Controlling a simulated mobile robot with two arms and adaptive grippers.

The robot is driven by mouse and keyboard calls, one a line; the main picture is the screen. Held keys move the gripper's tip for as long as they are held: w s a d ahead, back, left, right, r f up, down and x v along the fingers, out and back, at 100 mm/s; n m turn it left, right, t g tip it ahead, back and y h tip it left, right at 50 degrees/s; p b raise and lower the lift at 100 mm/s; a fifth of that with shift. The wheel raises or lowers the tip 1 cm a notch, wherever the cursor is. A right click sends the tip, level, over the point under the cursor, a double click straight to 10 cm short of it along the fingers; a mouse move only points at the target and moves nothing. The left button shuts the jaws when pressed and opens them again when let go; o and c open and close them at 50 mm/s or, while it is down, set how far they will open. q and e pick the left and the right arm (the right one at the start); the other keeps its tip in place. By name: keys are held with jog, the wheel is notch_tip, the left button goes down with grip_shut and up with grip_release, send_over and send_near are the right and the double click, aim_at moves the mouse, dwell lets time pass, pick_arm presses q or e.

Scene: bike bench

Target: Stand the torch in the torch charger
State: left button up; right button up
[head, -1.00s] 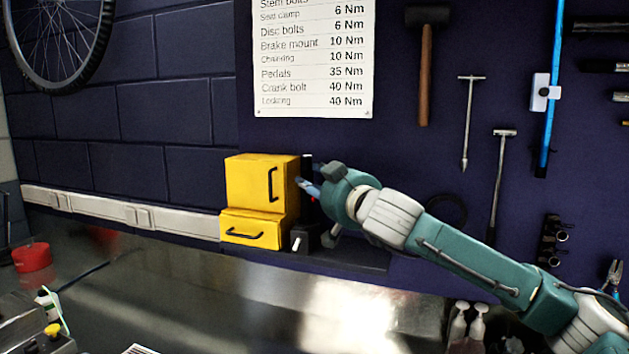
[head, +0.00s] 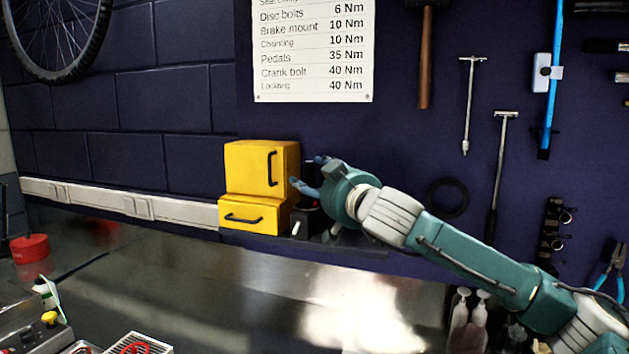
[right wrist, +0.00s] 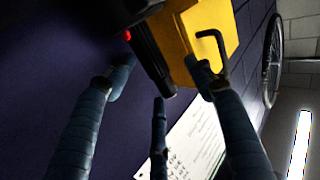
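My right gripper (head: 308,173) is at the right side of the yellow cabinet, its blue fingers spread apart. In the right wrist view the fingers (right wrist: 160,78) are open around a dark upright bar (right wrist: 149,62) with a red light, which looks like the torch. No finger is clearly closed on it. The bar's lower end meets a black block, which looks like the torch charger (head: 315,224); it also shows at the top of the right wrist view (right wrist: 118,10). How deep the bar sits cannot be seen. My left gripper is not in view.
The yellow cabinet (head: 260,172) with black handles stands close beside the gripper. A torque chart (head: 312,60) and several tools hang on the wall. The bench middle is clear.

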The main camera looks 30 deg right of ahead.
jog(key=shift+s, duration=0.1)
jog(key=s, duration=1.2)
jog(key=shift+a, duration=0.3)
jog(key=shift+w, duration=0.1)
dwell(0.4)
